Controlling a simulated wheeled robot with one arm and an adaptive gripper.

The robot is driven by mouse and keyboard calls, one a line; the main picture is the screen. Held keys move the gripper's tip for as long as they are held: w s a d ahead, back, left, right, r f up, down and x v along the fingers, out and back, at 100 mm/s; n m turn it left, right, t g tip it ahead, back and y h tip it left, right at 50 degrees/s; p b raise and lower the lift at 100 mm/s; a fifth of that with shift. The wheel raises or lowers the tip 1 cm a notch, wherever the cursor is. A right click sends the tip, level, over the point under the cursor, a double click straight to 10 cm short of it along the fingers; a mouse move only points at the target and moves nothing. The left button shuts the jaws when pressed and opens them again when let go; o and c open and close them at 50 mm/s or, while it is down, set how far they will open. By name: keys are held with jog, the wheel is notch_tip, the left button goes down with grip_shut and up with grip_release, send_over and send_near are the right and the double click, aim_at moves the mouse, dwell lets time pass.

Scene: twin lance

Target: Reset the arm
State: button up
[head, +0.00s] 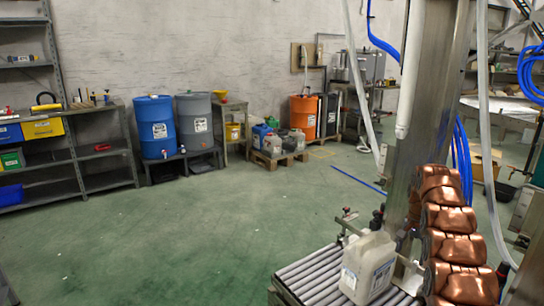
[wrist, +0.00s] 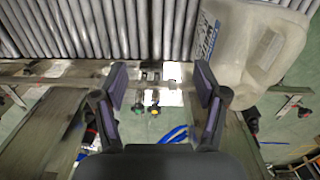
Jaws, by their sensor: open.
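My gripper (wrist: 161,84) shows in the wrist view with its two dark, purple-padded fingers spread wide apart. Nothing is between the fingertips. Beyond them are a metal rail and some small fittings. A translucent white canister (wrist: 250,45) with a blue-and-white label is at the upper right of the wrist view, apart from the fingers. In the head view the canister (head: 367,265) stands upright on a roller conveyor (head: 309,276). I cannot make out my gripper in the head view.
A steel column (head: 433,90) with hoses rises behind the conveyor. Shelving (head: 75,160), a blue drum (head: 155,125), a grey drum (head: 195,120), an orange drum (head: 302,115) and a pallet (head: 278,158) line the back wall. The green floor at left and middle is clear.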

jog(key=s+a+r+n+g, duration=0.1)
jog(key=s+a+r+n, duration=0.1)
jog(key=s+a+r, duration=0.5)
jog(key=s+a+r+n, duration=0.35)
jog(key=s+a, duration=0.45)
jog(key=s, duration=0.3)
jog(key=s+a+f+n, duration=0.15)
jog(key=s+a, duration=0.25)
jog(key=s, duration=0.7)
jog(key=s+a+f+n+g, duration=0.1)
jog(key=s+a+n, duration=0.15)
jog(key=s, duration=0.75)
jog(key=s+a+f+n, duration=0.15)
jog(key=s+a, duration=0.35)
jog(key=s, duration=0.6)
notch_tip(320, 180, up, 23)
jog(key=p, duration=2.1)
jog(key=shift+s+d+m+p, duration=0.2)
jog(key=shift+s+m+p, duration=0.1)
jog(key=shift+p, duration=0.05)
